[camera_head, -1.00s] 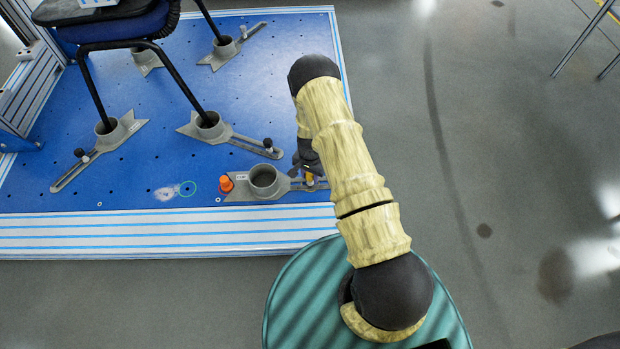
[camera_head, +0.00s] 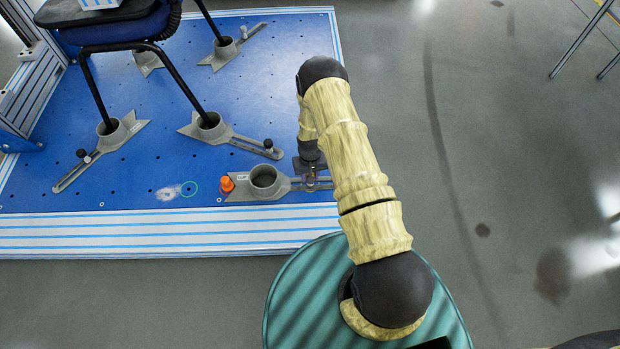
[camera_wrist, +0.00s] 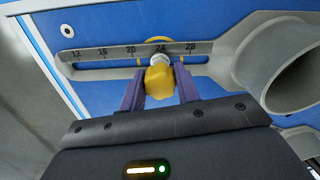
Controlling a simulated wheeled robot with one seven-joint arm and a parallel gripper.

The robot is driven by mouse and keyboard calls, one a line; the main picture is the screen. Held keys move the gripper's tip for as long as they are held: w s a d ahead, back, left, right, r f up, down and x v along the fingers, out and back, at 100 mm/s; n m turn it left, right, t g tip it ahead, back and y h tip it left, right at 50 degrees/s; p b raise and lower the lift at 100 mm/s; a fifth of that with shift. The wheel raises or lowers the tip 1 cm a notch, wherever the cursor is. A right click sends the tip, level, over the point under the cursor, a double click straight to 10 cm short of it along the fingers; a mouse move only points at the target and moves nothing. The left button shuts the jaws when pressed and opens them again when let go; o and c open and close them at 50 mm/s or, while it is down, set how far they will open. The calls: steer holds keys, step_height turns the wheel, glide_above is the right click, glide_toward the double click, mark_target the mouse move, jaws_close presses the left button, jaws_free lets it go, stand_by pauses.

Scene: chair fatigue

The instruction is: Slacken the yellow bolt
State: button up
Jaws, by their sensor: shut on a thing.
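The yellow bolt (camera_wrist: 159,82) shows in the wrist view, between the two purple fingers of my gripper (camera_wrist: 160,90). The fingers are shut on its head from both sides. The bolt sits at the slot of a grey clamp arm (camera_wrist: 105,57) with a number scale, near the 24 mark. In the head view my gripper (camera_head: 312,178) is low over the right end of the grey clamp (camera_head: 240,190), beside its round cup. The bolt is hidden there by my gripper and arm.
An orange knob (camera_head: 227,184) stands at the clamp's left end. Several other grey clamps hold the legs of a blue chair (camera_head: 115,32) on the blue perforated platform (camera_head: 120,185). A striped edge (camera_head: 150,235) runs along its front. Open grey floor lies to the right.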

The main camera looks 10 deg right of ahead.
steer(key=o, duration=1)
steer(key=m, duration=0.4)
steer(key=shift+p, duration=0.3)
steer(key=m, duration=0.3)
steer(key=shift+m, duration=0.3)
steer(key=shift+m, duration=0.3)
